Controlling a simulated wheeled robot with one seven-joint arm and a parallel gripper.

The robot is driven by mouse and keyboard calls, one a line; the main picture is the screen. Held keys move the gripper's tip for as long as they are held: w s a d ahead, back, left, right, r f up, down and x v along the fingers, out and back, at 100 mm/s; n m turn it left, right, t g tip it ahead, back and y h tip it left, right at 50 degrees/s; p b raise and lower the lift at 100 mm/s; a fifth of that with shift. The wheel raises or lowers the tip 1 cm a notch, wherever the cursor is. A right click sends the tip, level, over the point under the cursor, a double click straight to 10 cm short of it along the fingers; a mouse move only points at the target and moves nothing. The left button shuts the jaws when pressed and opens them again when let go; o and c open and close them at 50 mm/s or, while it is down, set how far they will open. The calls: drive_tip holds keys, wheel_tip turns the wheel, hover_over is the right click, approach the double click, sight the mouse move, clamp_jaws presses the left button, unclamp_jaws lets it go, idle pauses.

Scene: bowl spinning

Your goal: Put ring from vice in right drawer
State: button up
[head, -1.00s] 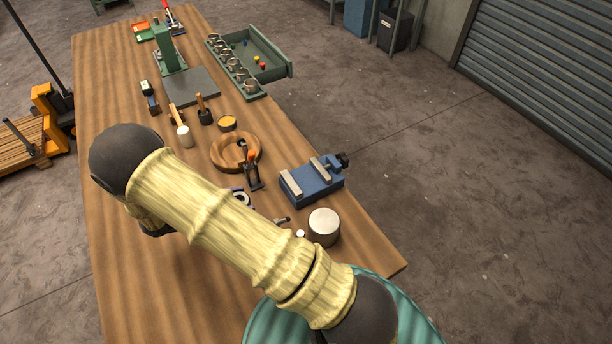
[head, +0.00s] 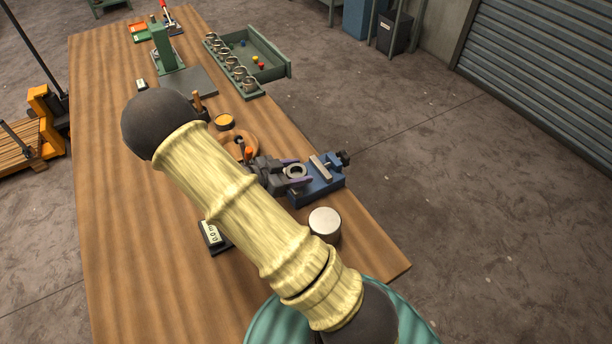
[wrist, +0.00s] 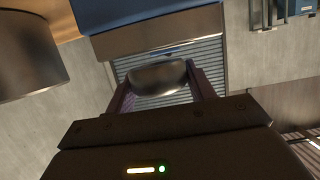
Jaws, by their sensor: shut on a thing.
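My gripper (head: 298,177) is shut on a grey metal ring (head: 295,170), with its purple fingers on either side. The ring overlaps the left part of the blue vice (head: 318,192) in the head view; its height above the vice is hard to tell. In the wrist view the ring (wrist: 157,77) is between my fingertips (wrist: 157,85), and a blue body with a metal edge shows above it. An open green drawer (head: 290,67) extends at the bench's far right side, with small blue, red and yellow pieces inside and a row of rings along its left edge.
A metal cylinder (head: 324,222) stands in front of the vice. A round wooden ring-shaped piece (head: 250,138) and a yellow-topped tin (head: 225,122) are behind my arm. A green press (head: 163,48) stands farther back. A small display device (head: 212,236) lies left of my arm.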

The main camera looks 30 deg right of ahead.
sight(301, 173)
drive_tip(key=d+b, duration=0.1)
drive_tip(key=d, duration=0.2)
drive_tip(key=shift+f, duration=0.1)
drive_tip(key=shift+f+b, duration=0.8)
drive_tip(key=shift+b, duration=0.15)
drive_tip(key=shift+w+f+b, duration=0.1)
drive_tip(key=shift+f+b, duration=0.4)
drive_tip(key=shift+f, duration=0.1)
drive_tip(key=shift+a+f, duration=0.1)
drive_tip(key=shift+f, duration=0.15)
drive_tip(key=o, duration=1.2)
drive_tip(key=shift+f+b, duration=0.1)
drive_tip(key=shift+b, duration=0.4)
drive_tip(key=b+v, duration=0.1)
drive_tip(key=v, duration=1.6)
drive_tip(key=shift+a+r, duration=0.2)
drive_tip(key=shift+r, duration=0.05)
